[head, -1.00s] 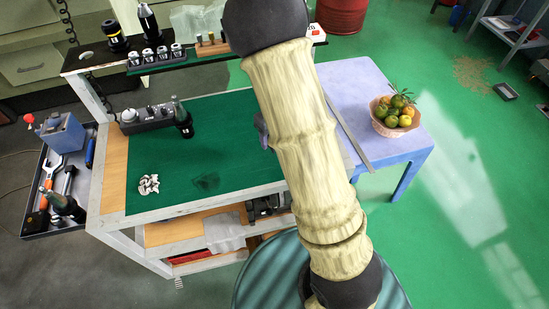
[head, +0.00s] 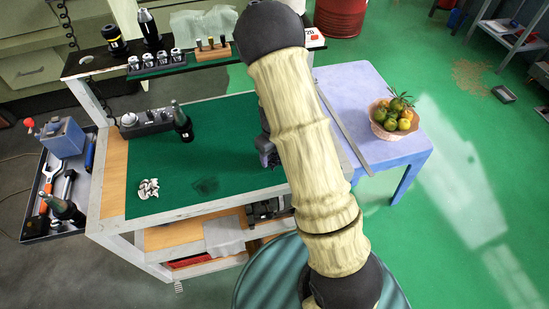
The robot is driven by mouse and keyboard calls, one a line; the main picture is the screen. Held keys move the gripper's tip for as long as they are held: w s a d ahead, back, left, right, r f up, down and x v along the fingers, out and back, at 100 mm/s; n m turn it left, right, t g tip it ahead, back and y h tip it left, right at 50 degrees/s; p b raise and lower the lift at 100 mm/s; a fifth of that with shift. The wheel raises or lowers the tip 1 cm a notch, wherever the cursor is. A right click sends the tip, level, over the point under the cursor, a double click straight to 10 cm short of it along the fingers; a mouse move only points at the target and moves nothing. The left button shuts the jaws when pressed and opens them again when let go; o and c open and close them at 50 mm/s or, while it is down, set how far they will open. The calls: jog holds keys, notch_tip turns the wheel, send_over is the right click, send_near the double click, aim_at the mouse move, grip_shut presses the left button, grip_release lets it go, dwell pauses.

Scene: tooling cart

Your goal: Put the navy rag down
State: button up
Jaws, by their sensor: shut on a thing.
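My gripper (head: 267,151) shows only in part, as a dark grey-purple piece at the left edge of my arm, above the right part of the cart's green top (head: 230,135). My arm hides most of it. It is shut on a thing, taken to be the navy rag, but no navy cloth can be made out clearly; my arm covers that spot. I cannot tell how far the gripper is above the green top.
A dark bottle-shaped tool (head: 182,122) stands beside a grey block (head: 146,121) at the back left of the green top. White pieces (head: 148,188) lie front left. The middle is clear. A lilac table (head: 350,82) with a fruit basket (head: 391,130) stands right.

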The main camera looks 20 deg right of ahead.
jog(key=shift+f, duration=1.25)
jog(key=shift+f, duration=0.1)
jog(key=o, duration=1)
notch_tip(320, 180, up, 12)
jog(key=shift+r, duration=0.15)
